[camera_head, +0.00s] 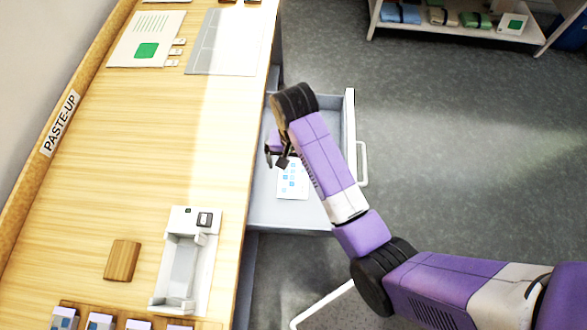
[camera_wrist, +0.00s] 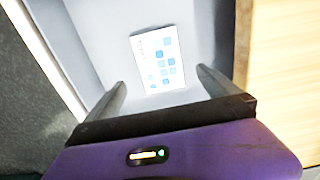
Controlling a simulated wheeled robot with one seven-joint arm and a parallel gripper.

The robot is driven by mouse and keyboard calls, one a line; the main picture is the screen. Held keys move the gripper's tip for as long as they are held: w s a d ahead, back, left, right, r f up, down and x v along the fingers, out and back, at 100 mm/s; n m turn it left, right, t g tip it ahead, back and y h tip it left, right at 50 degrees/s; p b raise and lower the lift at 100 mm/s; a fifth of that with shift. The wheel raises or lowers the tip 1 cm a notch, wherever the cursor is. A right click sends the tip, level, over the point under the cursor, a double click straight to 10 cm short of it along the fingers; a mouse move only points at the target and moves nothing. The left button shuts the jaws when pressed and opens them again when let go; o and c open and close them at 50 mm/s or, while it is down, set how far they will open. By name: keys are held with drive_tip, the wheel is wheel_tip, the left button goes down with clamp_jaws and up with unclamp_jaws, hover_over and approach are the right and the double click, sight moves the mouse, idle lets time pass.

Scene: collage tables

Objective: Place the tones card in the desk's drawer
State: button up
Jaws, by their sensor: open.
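The tones card, a white card with blue squares (camera_head: 292,181), lies flat on the floor of the open drawer (camera_head: 270,215). In the wrist view the card (camera_wrist: 158,58) lies beyond the fingertips, apart from them, with the drawer floor (camera_wrist: 100,30) around it. My gripper (camera_head: 280,160) is over the drawer, above the card. In the wrist view my gripper (camera_wrist: 160,85) is open, with nothing between its two fingers. My arm hides part of the drawer in the head view.
The wooden desk top (camera_head: 200,130) runs along the drawer's left side. A grey-white device (camera_head: 182,265) and a wooden block (camera_head: 122,260) stand on it. The drawer's handle (camera_head: 362,165) is at its right. A low shelf (camera_head: 450,25) stands at the back right; grey floor lies between.

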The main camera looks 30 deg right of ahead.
drive_tip(key=shift+r, duration=2.2)
